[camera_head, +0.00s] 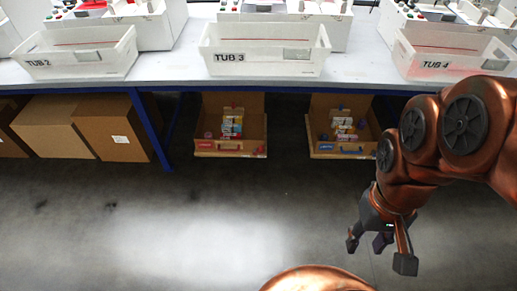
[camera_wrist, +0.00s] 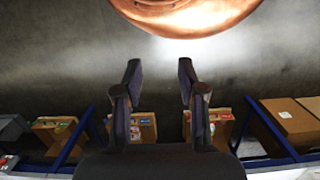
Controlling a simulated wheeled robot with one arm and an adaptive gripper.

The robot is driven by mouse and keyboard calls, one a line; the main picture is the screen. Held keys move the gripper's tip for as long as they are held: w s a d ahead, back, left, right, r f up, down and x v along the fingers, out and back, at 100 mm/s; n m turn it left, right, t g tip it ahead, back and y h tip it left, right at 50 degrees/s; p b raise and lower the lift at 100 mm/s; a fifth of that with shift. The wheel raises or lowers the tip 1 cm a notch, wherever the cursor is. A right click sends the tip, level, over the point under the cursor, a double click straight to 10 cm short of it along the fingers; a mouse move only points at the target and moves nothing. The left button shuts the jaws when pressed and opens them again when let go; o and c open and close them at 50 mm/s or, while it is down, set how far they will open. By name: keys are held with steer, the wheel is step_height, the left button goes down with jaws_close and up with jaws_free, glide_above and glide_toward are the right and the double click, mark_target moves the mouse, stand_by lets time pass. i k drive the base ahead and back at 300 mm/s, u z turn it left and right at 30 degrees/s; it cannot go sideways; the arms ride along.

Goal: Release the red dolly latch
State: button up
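The red dolly (camera_head: 231,154), a low wooden tray with a red label (camera_head: 205,145) on its front left, stands on the floor under the table. A small red part (camera_head: 260,149) shows at its front right corner; it is too small to tell its latch position. The tray holds several small coloured packs. My gripper (camera_head: 378,250) hangs over the floor at the right, well in front of the dolly and apart from it. In the wrist view my gripper (camera_wrist: 159,68) is open, with nothing between its fingers.
A similar dolly with a blue label (camera_head: 326,147) stands to the right. Cardboard boxes (camera_head: 75,127) and a blue table leg (camera_head: 150,128) are to the left. White tubs (camera_head: 265,66) line the table's (camera_head: 180,74) front edge. The floor (camera_head: 190,215) before the dollies is clear.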

mark_target(261, 149)
steer(key=z, duration=0.65)
steer(key=i, duration=1.2)
steer(key=u, duration=2.1)
